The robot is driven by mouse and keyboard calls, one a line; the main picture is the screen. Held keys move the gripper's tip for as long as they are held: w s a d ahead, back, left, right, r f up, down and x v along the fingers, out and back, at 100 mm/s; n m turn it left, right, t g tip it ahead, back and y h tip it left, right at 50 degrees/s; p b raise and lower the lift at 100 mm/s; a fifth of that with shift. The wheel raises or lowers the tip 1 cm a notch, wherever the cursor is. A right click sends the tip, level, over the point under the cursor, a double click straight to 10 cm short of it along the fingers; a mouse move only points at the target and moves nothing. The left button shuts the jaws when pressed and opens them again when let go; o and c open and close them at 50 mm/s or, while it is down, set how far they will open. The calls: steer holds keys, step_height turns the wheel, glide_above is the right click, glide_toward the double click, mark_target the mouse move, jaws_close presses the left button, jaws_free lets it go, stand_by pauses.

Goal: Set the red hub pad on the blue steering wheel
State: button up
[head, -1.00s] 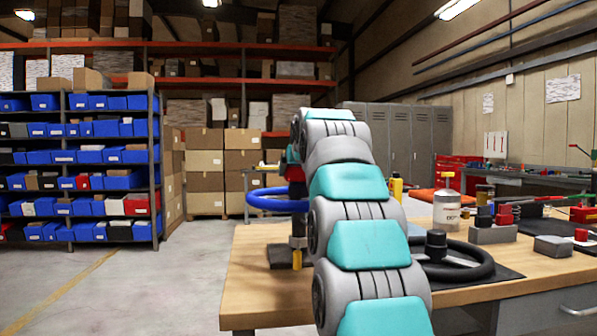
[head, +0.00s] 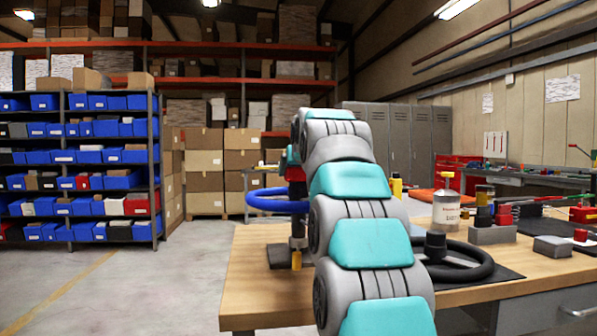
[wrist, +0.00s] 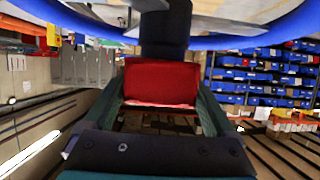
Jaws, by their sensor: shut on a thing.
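The blue steering wheel (head: 278,200) sits on a dark stand (head: 279,257) at the left end of the workbench, partly hidden by my arm in the head view. In the wrist view the wheel's blue rim (wrist: 235,42) arcs across the top, and a dark block, seemingly its centre or post, stands in the upper middle. My gripper (wrist: 160,92) is shut on the red hub pad (wrist: 160,80), one finger on each side. The pad appears close to the dark block; I cannot tell whether they touch. My arm hides most of the gripper in the head view.
A black steering wheel (head: 475,262) lies on a dark mat to the right of my arm. Grey blocks (head: 492,234), small red and black parts and a white container (head: 446,209) stand behind it. The bench's front left corner is clear.

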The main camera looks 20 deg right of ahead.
steer(key=shift+f+b, duration=0.45)
steer(key=shift+f, duration=0.15)
steer(key=o, duration=1.1)
steer(key=b+v, duration=0.1)
steer(key=v, duration=1)
steer(key=shift+s, duration=0.1)
stand_by(0.5)
